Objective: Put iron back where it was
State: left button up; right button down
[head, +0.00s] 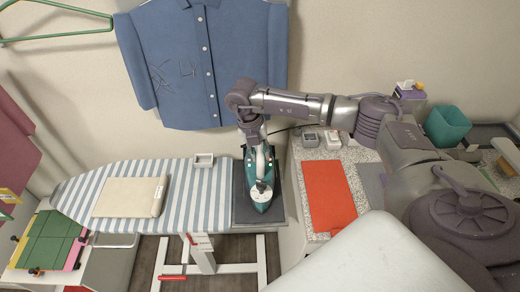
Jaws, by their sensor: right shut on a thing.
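The teal iron (258,203) is in the head view, over the dark rest pad (244,217) at the right end of the striped ironing board (202,192). Its narrower end points toward the bottom of the picture. My right gripper (261,160) reaches down from above and is shut on the iron's handle. The gripper and wrist hide part of the iron's far end. I cannot tell whether the iron touches the pad or hangs just above it. My left gripper is not in view.
A blue shirt (187,60) hangs behind. Right of the pad, a speckled counter (303,178) carries an orange mat (329,195), small boxes and a teal bin (447,126).

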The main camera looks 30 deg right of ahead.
jog(key=shift+f, duration=0.1)
jog(key=c, duration=1)
grip_release()
jog(key=shift+s+f, duration=0.1)
jog(key=shift+o, duration=0.2)
jog(key=shift+r, duration=0.25)
jog(key=shift+a+r+b, duration=0.1)
jog(key=shift+r+b, duration=0.25)
jog(key=shift+b, duration=0.05)
notch_tip(320, 180, up, 11)
jog(key=w+a+b, duration=0.1)
jog(key=b, duration=0.2)
jog(key=shift+w+a+b, duration=0.15)
jog(key=shift+a+b, duration=0.2)
jog(key=shift+a, duration=0.05)
